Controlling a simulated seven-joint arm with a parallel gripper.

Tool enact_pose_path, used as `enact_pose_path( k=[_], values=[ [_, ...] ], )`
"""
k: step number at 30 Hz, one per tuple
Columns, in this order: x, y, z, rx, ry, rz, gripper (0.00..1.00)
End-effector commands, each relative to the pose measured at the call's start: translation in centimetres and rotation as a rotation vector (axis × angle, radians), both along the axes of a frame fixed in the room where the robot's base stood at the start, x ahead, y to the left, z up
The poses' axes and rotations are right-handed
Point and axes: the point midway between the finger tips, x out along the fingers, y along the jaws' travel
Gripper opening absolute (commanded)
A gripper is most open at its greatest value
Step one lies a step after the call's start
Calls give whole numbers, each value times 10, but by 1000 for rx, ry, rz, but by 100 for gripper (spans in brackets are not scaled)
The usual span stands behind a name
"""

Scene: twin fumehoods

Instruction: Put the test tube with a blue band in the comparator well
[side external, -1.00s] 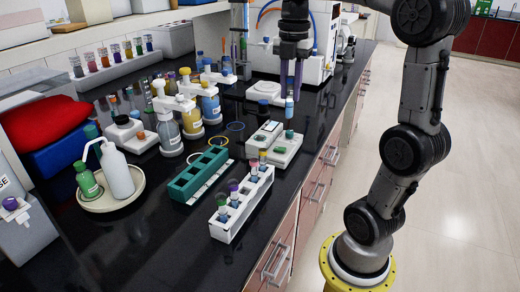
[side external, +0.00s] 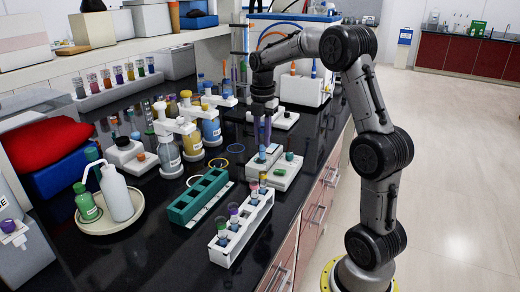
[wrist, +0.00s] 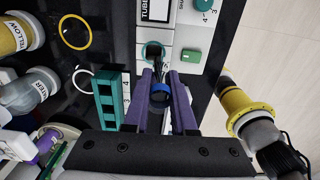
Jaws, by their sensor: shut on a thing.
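The test tube with the blue band (wrist: 161,88) is upright between the two purple fingers of my gripper (wrist: 160,76), which is shut on it. In the side view my gripper (side external: 263,140) is above the white comparator (side external: 284,178), and a bit of the blue tube (side external: 262,152) shows below the fingers. In the wrist view a round teal-rimmed well (wrist: 152,50) lies on the white comparator panel just past the fingertips. The tube's lower end is hidden, and I cannot tell whether it is inside the well.
A green rack (side external: 197,194) and a white rack (side external: 243,228) with several capped tubes stand in front. Bottles (side external: 190,138) stand left, a white wash bottle (side external: 115,190) further left. The bench edge is at the right.

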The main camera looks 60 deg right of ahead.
Motion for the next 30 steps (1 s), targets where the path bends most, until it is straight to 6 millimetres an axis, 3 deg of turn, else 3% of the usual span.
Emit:
enact_pose_path(
  k=[5,13,26,27,30],
  values=[
    [7,-5,-11,0,0,0,0],
    [12,-7,-43,1,1,0,0],
    [12,-7,-50,0,0,0,0],
    [12,-8,-50,0,0,0,26],
    [12,-8,-50,0,0,0,44]
  ],
)
